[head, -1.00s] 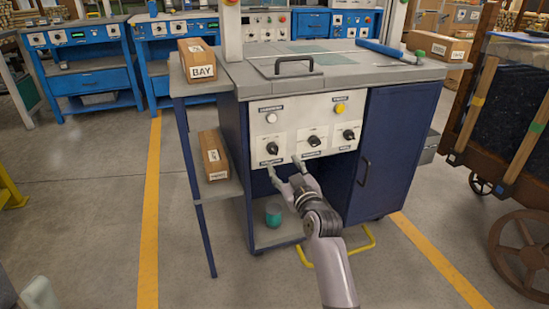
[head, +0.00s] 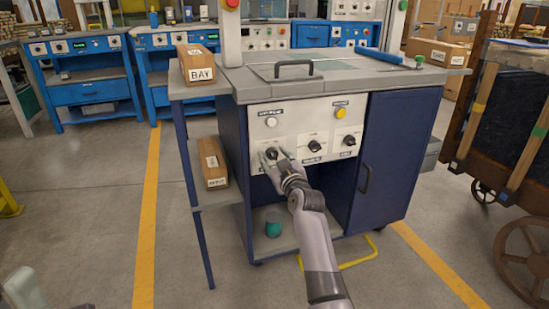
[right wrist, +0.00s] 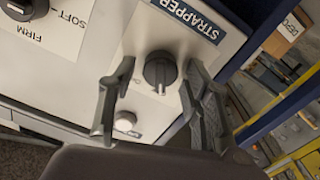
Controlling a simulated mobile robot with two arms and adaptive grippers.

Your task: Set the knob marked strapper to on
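The strapper knob (right wrist: 160,72) is a round black knob with a raised grip bar on a white plate. The bar runs roughly up and down in the right wrist view, with a white mark at its lower end. The dark label STRAPPER (right wrist: 184,18) is beside it. In the head view it is the left knob (head: 272,153) of the panel, partly covered by my gripper. My right gripper (right wrist: 158,78) is open, one finger on each side of the knob, with gaps showing. It also shows in the head view (head: 272,157). The knob's position markings are not readable.
Two more black knobs (head: 315,146) (head: 349,140) sit to the right on the panel. A white button (head: 271,122) and a yellow button (head: 340,113) are above. A firm/soft knob (right wrist: 24,8) shows in the wrist view. A cabinet door handle (head: 365,178) sticks out at right.

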